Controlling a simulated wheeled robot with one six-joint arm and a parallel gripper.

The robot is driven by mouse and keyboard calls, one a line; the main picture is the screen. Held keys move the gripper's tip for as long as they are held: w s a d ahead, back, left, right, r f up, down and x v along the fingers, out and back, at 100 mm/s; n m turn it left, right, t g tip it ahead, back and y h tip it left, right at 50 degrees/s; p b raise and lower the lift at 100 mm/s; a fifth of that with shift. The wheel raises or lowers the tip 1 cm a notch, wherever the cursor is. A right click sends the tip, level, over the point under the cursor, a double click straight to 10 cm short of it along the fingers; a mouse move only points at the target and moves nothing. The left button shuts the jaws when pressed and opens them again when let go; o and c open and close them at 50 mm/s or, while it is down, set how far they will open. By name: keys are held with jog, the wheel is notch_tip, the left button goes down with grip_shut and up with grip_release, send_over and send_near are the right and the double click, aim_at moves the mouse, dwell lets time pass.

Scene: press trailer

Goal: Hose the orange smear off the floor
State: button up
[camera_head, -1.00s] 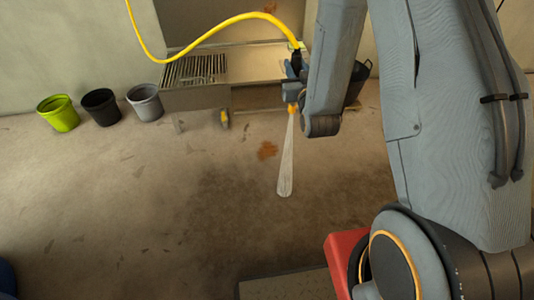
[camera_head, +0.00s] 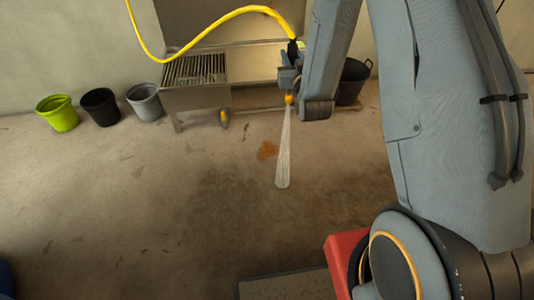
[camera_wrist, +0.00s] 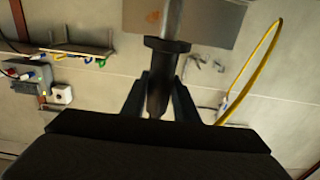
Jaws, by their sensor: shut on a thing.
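The orange smear (camera_head: 267,150) lies on the floor in the middle of the head view, left of the water jet. My gripper (camera_head: 290,77) is shut on the hose nozzle (camera_head: 289,99), which has an orange tip and points down. A pale water jet (camera_head: 283,155) leaves the nozzle and lands on the floor a little right of and nearer than the smear. The yellow hose (camera_head: 215,27) loops from the nozzle to the upper left. In the wrist view the dark nozzle (camera_wrist: 160,75) sits between both fingers.
A metal sink bench with a slatted drainer (camera_head: 195,68) stands behind the smear. Green (camera_head: 57,114), black (camera_head: 101,107) and grey (camera_head: 145,102) buckets stand left of it. A dark bucket (camera_head: 352,82) stands right, behind my arm.

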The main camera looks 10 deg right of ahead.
jog(key=w+b, duration=0.4)
jog(key=w, duration=1)
jog(key=shift+w+a, duration=0.2)
jog(key=shift+w, duration=0.2)
dwell(1.1)
jog(key=shift+w, duration=0.15)
dwell(1.4)
jog(key=w+b, duration=0.3)
jog(key=w, duration=0.3)
jog(key=shift+w, duration=0.35)
dwell(0.4)
jog(key=shift+w+b, duration=0.15)
jog(key=shift+b, duration=0.2)
dwell(1.2)
